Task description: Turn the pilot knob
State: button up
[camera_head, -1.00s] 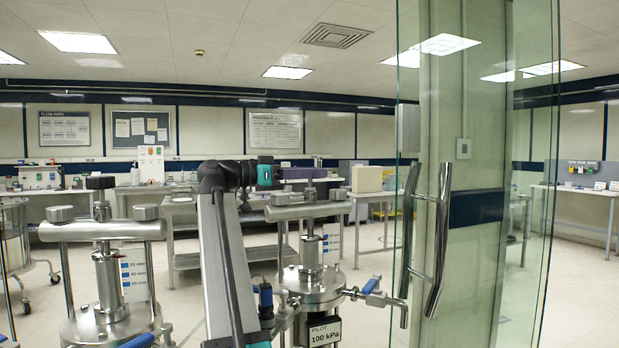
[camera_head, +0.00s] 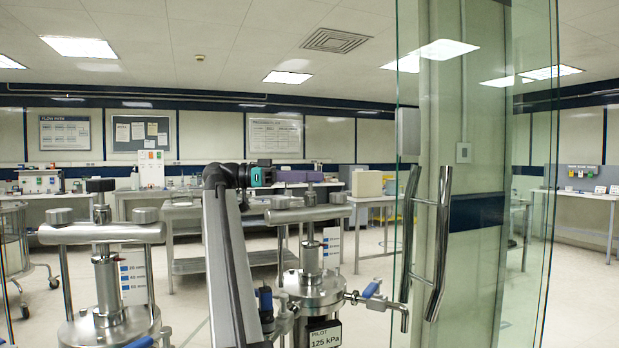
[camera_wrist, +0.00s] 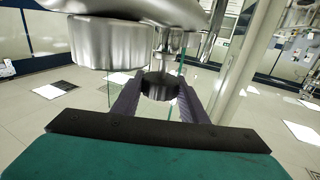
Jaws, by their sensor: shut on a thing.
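The pilot column (camera_head: 318,290) is a steel vessel right of my arm in the head view, with a crossbar and a central stem. Its label (camera_head: 324,338) reads "PILOT 125 kPa". My gripper (camera_head: 310,177) is level at the top of the stem. In the wrist view, its two purple-grey fingers (camera_wrist: 158,100) stand on both sides of the dark round knob (camera_wrist: 160,82) and are shut on it. In the head view the fingers mostly hide this knob. A steel cylindrical crossbar part (camera_wrist: 105,42) is close at the upper left of the wrist view.
A similar column (camera_head: 108,325) with a black top knob (camera_head: 100,185) stands at left. A glass door with a steel handle (camera_head: 440,240) is close on the right. A blue-handled valve (camera_head: 372,290) sticks out from the pilot column. Benches stand behind.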

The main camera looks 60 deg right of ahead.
jog(key=o, duration=1)
jog(key=shift+o, duration=0.2)
jog(key=shift+w, duration=0.1)
jog(key=v, duration=0.7)
jog(key=shift+w+a, duration=0.15)
